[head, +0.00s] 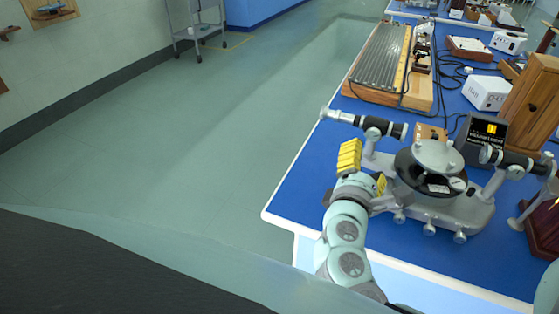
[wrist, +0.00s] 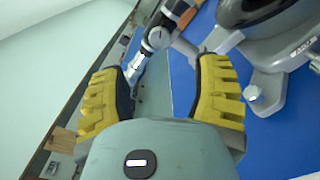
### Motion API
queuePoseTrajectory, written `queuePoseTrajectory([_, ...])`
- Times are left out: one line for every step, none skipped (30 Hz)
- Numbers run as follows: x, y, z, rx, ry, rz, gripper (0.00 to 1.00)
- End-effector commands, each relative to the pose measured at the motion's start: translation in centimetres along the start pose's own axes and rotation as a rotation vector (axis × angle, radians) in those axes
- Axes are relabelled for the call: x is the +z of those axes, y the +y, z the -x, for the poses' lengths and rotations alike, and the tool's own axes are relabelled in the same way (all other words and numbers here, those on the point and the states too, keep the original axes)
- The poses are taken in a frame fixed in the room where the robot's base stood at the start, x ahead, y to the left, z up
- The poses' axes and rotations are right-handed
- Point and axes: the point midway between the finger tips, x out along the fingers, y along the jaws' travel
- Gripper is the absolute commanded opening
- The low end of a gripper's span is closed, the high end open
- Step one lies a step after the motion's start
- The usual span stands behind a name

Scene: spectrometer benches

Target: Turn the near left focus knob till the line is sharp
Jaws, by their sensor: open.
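The near spectrometer (head: 435,205) stands on the blue bench top, a grey instrument with a round dark table in its middle. Its left tube (head: 345,117) is silver and black and points toward the left edge of the bench. A rounded joint (head: 372,133) sits under that tube; I cannot tell which part is the focus knob. My gripper (head: 350,157), with yellow ribbed fingers, is below and left of the tube, apart from it. In the wrist view my gripper (wrist: 165,85) is open and empty, with the left tube (wrist: 138,66) beyond the fingers. The line is not visible.
A black box with a yellow label (head: 481,135), a white box (head: 487,93) and a wooden cabinet (head: 533,103) stand behind the spectrometer. Its right tube (head: 517,160) reaches right. A grooved wooden board (head: 384,62) lies farther back. The floor (head: 215,160) left of the bench is clear.

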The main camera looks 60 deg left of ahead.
Motion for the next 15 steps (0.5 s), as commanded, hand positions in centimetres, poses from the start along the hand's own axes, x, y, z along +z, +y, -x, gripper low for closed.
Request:
queuePoseTrajectory([-0.3, 0.2, 0.7, 0.006, 0.009, 0.002, 0.63])
queuePoseTrajectory([-0.2, 0.1, 1.0, 0.005, 0.007, 0.003, 0.63])
queuePoseTrajectory([-0.2, 0.1, 1.3, 0.003, 0.007, 0.003, 0.63])
queuePoseTrajectory([-0.2, 0.0, 1.5, 0.002, 0.007, 0.003, 0.63])
queuePoseTrajectory([-0.2, 0.0, 1.7, 0.003, 0.007, 0.003, 0.63])
queuePoseTrajectory([-0.2, 0.0, 1.9, 0.003, 0.006, 0.003, 0.63])
queuePoseTrajectory([-0.2, 0.0, 2.0, 0.003, 0.006, 0.003, 0.63])
queuePoseTrajectory([-0.2, 0.0, 2.1, 0.004, 0.006, 0.002, 0.63])
queuePoseTrajectory([-0.1, 0.0, 2.2, 0.003, 0.005, 0.002, 0.63])
queuePoseTrajectory([-0.1, 0.0, 2.3, 0.003, 0.005, 0.001, 0.63])
queuePoseTrajectory([-0.1, 0.0, 2.3, 0.002, 0.004, 0.001, 0.63])
queuePoseTrajectory([-0.1, 0.0, 2.3, 0.002, 0.004, 0.001, 0.63])
queuePoseTrajectory([-0.1, 0.0, 2.4, 0.002, 0.003, 0.001, 0.63])
queuePoseTrajectory([-0.1, 0.0, 2.3, 0.002, 0.003, 0.0, 0.63])
queuePoseTrajectory([-0.1, 0.0, 2.3, 0.002, 0.003, 0.0, 0.63])
